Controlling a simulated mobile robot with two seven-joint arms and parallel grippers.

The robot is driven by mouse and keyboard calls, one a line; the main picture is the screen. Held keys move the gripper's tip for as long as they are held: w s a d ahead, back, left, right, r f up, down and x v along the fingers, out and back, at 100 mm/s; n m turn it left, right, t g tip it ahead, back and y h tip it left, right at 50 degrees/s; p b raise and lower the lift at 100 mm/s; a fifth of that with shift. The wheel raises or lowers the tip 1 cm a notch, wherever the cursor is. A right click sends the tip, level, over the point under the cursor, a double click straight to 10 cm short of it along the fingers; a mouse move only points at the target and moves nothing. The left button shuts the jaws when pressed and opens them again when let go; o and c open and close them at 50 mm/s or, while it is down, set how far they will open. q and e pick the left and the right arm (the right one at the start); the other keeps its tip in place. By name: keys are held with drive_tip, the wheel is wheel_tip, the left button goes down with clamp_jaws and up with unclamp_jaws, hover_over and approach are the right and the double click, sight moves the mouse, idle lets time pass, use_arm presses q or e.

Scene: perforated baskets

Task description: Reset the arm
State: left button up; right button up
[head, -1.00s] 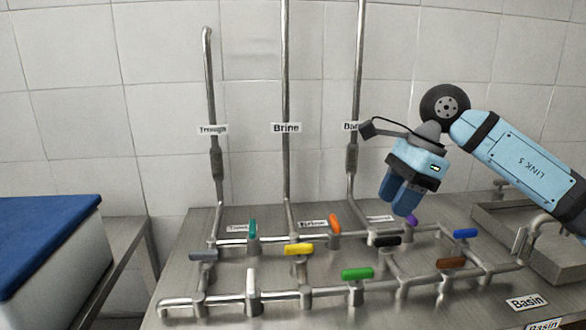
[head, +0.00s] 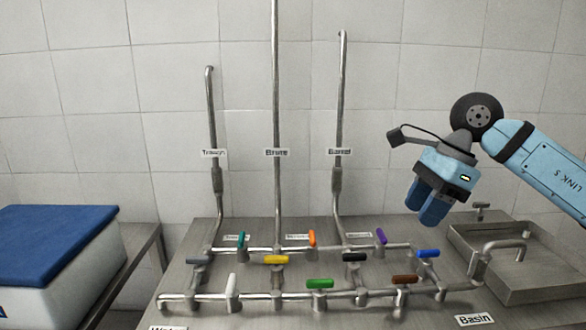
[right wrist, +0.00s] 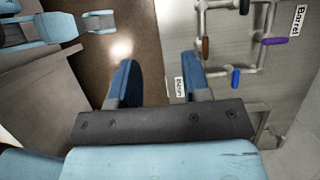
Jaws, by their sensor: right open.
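My right arm comes in from the right in the head view. Its right gripper (head: 428,204) hangs above the right end of the pipework, its blue fingers pointing down and holding nothing. In the right wrist view the two fingers (right wrist: 160,82) stand apart with nothing between them. The pipework with its coloured valve handles lies below and to the left of the gripper. The nearest handles are the blue handle (head: 428,254) and the purple handle (head: 381,236). The gripper touches neither. My left gripper is not in the head view.
A steel basin (head: 515,294) with a tap (head: 500,247) is at the right. Three upright pipes rise before the tiled wall, labelled Trough, Brine (head: 276,152) and Barrel (head: 340,152). A blue-lidded white box (head: 55,245) stands left.

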drive_tip(key=s+a+f+m+g+y+b, duration=0.1)
drive_tip(key=s+a+f+m+y+b, duration=0.1)
drive_tip(key=s+a+f+m+y, duration=0.55)
drive_tip(key=s+a+f+m+g+y+b, duration=0.1)
drive_tip(key=s+a+f+m+y+b, duration=0.25)
drive_tip(key=a+f+y, duration=0.45)
drive_tip(key=s+d+f+m+t+h+b, duration=0.1)
drive_tip(key=d+f+m+t+h, duration=0.3)
drive_tip(key=f+m+t, duration=0.85)
drive_tip(key=s+d+f+m+t+h+b, duration=0.1)
drive_tip(key=d+f+m+t+h+b, duration=0.4)
drive_tip(key=m, duration=1.4)
drive_tip(key=s+d+f+m+g+h+p, duration=0.1)
drive_tip(key=s+d+f+m+g+h, duration=0.15)
drive_tip(key=s+f+m+h, duration=0.8)
use_arm(q)
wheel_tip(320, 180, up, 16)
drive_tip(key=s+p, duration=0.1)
drive_tip(key=p, duration=3)
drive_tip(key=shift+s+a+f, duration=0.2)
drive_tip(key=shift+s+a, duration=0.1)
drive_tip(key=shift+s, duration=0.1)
use_arm(e)
wheel_tip(320, 180, up, 13)
drive_tip(key=s+d+n+g+y, duration=0.1)
drive_tip(key=s+d+y, duration=0.1)
drive_tip(key=shift+s+d+f+g+y, duration=0.2)
drive_tip(key=shift+s+g+y, duration=0.1)
drive_tip(key=shift+g, duration=0.1)
